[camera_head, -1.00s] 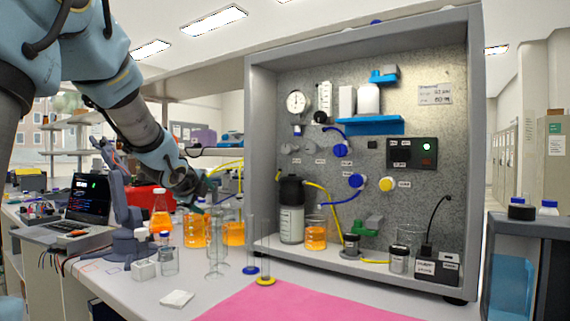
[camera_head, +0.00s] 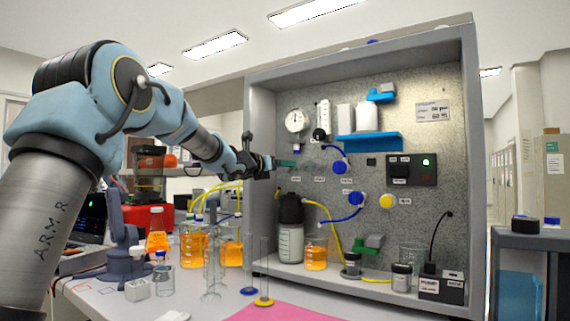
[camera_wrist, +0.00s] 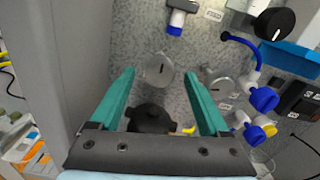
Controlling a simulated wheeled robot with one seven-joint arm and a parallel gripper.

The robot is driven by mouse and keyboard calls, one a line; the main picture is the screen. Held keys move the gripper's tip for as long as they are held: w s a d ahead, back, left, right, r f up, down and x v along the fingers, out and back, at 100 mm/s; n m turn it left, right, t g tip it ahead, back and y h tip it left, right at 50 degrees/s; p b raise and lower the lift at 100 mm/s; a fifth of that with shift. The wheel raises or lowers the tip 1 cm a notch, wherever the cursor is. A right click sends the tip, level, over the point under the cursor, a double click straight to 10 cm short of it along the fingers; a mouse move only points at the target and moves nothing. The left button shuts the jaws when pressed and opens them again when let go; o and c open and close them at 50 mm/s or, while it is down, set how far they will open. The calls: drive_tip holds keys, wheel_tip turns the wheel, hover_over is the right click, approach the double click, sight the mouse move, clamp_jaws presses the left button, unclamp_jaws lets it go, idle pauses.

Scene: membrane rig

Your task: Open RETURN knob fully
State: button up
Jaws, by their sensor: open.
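My gripper (camera_head: 286,163) is at the left part of the metal panel (camera_head: 440,140). In the wrist view my gripper (camera_wrist: 159,74) has its two teal fingers apart. A round grey knob (camera_wrist: 158,68) with a dark pointer mark shows between and beyond the fingertips; contact cannot be told. A second grey knob (camera_wrist: 218,82) is to the right of the right finger. The knob labels are too small to read, so which one is RETURN cannot be told. In the head view the gripper hides the nearer grey knob.
Blue knobs (camera_head: 340,167) and a yellow knob (camera_head: 386,200) sit further right. A black-topped bottle (camera_head: 290,240) and an orange beaker (camera_head: 316,254) stand below the gripper. The cabinet's left wall (camera_head: 261,130) is close to the arm. Glass cylinders stand in front.

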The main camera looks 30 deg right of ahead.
drive_tip(key=shift+p+x, duration=0.35)
drive_tip(key=shift+x, duration=1.15)
clamp_jaws()
